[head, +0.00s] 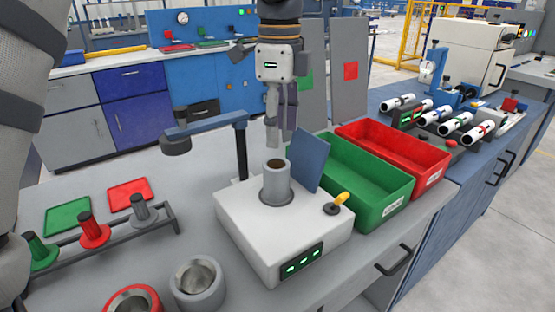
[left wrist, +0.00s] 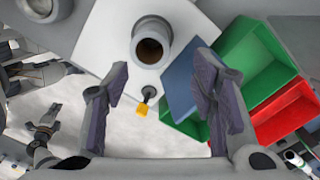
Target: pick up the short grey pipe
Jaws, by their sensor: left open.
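A short grey pipe (head: 276,188) stands upright in the round opening of a white box-shaped fixture (head: 240,225), with its brown hollow top open. It also shows in the left wrist view (left wrist: 152,42), near the top centre. My left gripper (head: 281,130) points down above the pipe, with its fingers apart. In the left wrist view the open fingers (left wrist: 158,85) have nothing between them, and the pipe appears beyond them. What looks like my right gripper (left wrist: 45,130) shows small at the lower left of the left wrist view; its jaw state is unclear.
A yellow-topped joystick (head: 337,203) is on the fixture. Green (head: 372,207) and red (head: 437,172) bins are to the right. A grey cup-like ring (head: 198,284) and a rack of flanged pegs (head: 94,231) are left.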

